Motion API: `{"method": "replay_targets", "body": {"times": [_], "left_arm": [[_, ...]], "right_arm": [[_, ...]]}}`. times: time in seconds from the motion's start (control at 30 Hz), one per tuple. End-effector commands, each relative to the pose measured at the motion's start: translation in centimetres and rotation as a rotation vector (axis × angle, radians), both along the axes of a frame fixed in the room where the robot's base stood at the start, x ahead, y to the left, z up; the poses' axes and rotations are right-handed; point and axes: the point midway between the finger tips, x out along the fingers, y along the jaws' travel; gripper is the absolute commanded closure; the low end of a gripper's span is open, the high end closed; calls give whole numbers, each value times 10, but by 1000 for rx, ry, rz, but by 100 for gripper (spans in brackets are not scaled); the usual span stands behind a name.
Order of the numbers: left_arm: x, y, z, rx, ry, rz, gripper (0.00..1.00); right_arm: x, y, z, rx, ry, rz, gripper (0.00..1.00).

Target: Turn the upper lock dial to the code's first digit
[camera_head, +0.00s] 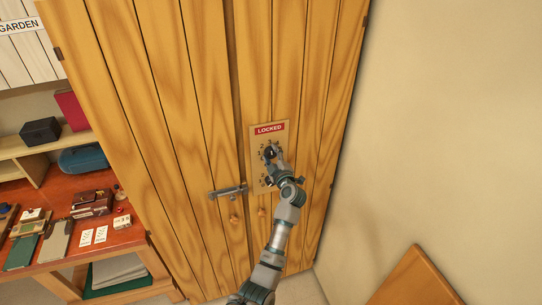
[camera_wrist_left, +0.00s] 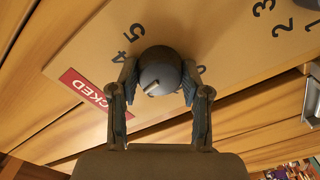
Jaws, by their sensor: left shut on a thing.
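The upper lock dial (camera_head: 269,152) is a dark round knob on a wooden plate (camera_head: 254,150) on the cabinet door. In the left wrist view the dial (camera_wrist_left: 160,70) is a grey knob with a short white mark near its lower side. My left gripper (camera_head: 274,158) is at this dial. In the left wrist view its two fingers (camera_wrist_left: 160,78) are shut on the knob from both sides. Digits 1, 2 and 3 (camera_wrist_left: 275,18) show farther off on the plate. My right gripper is not in view.
A red LOCKED sign (camera_head: 270,128) is above the dial. A metal latch (camera_head: 229,191) crosses the seam between the closed doors, with wooden knobs below. A red-brown bench (camera_head: 125,238) with boxes and cards stands at left. A bare wall (camera_head: 440,130) is at right.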

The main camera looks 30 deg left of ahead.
Motion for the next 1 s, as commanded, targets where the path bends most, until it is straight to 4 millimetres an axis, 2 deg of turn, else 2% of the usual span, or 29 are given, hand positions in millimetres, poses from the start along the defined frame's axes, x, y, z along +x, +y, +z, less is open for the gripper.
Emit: {"method": "replay_targets", "body": {"times": [0.03, 0.4, 0.83, 0.87, 0.93, 0.97, 1.0], "left_arm": [[1, -2, -7, 8, 30, -4, 88], [0, -2, -9, 79, 116, -3, 88], [0, -2, -10, 82, 124, -2, 88], [0, -1, -10, 82, 124, -2, 51], [0, -1, -9, 82, 122, -2, 33], [0, -1, -9, 83, 121, -2, 28], [0, -1, -8, 84, 119, -1, 28]], "right_arm": [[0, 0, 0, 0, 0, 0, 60], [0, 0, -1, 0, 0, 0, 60], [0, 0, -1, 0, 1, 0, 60], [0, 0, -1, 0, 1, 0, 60], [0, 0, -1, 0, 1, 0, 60], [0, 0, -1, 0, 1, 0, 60], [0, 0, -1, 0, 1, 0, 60]]}}
